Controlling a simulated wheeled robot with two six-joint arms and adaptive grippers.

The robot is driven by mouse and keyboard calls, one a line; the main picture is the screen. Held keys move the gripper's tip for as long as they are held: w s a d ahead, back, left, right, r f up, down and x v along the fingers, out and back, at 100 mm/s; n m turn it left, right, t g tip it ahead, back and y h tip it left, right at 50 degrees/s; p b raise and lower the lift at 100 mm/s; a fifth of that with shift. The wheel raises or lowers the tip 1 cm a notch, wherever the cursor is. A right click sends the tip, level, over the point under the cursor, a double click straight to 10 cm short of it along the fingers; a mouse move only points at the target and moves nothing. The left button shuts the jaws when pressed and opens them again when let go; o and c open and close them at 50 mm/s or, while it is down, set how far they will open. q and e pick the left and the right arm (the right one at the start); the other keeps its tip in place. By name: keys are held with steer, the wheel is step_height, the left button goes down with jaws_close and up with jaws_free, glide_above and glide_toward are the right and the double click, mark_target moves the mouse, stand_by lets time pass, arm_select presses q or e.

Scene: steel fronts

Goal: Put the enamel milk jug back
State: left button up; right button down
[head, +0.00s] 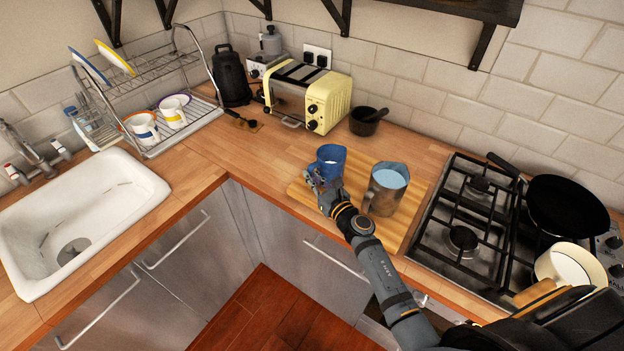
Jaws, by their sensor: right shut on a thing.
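My left gripper is not in view.
A gas hob (463,238) with pans is to the right. A dish rack (156,88) and white sink (74,221) are left. The counter between sink and board is clear.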

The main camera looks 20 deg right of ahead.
steer(key=c, duration=2)
jaws_free()
steer(key=o, duration=0.5)
steer(key=shift+r, duration=0.3)
steer(key=b+v, duration=0.4)
steer(key=v, duration=0.8)
steer(key=shift+f, duration=0.15)
steer(key=shift+f, duration=0.1)
